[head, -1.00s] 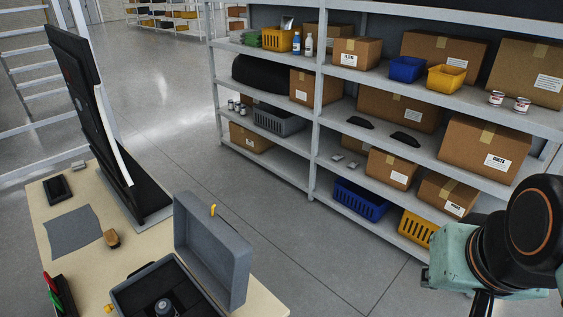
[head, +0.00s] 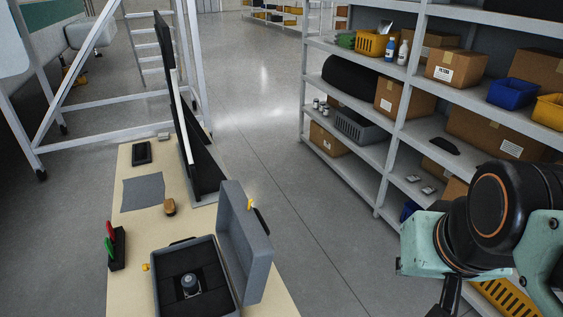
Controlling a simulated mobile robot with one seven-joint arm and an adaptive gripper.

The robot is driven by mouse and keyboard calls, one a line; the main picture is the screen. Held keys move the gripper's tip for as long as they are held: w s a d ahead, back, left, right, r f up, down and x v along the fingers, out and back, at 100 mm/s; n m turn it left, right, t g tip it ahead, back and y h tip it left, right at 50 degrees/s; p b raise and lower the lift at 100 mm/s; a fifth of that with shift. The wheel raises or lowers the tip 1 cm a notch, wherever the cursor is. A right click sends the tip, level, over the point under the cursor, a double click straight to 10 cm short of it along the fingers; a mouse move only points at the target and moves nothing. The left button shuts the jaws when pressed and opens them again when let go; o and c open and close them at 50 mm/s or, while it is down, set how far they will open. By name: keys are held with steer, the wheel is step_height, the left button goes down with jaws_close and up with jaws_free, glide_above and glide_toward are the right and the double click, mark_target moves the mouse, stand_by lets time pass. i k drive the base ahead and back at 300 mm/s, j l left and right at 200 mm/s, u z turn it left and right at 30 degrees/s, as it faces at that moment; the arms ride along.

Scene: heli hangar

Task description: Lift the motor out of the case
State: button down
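The open grey case (head: 258,248) stands on the near part of the wooden table, its lid raised on the right side. The motor (head: 190,285), a small dark cylinder with a grey-blue top, sits upright in the dark foam inside the case. My gripper (head: 446,304) shows only in part at the bottom right of the head view, to the right of the table and apart from the case. Its fingertips are cut off by the frame's bottom edge, so I cannot tell whether it is open.
A black upright panel (head: 200,150) stands along the table's right edge. Loaded shelves (head: 376,148) stand at right; floor between is clear.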

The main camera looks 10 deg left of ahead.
mark_target(191, 286)
steer(key=i+l+u, duration=0.15)
steer(key=u, duration=0.25)
steer(key=i+l+u, duration=0.15)
steer(key=l+u, duration=0.3)
steer(key=i+l+u, duration=0.1)
steer(key=u, duration=0.3)
steer(key=l+u, duration=1.05)
steer(key=i+l+u, duration=0.35)
steer(key=l, duration=0.3)
steer(key=i, duration=0.05)
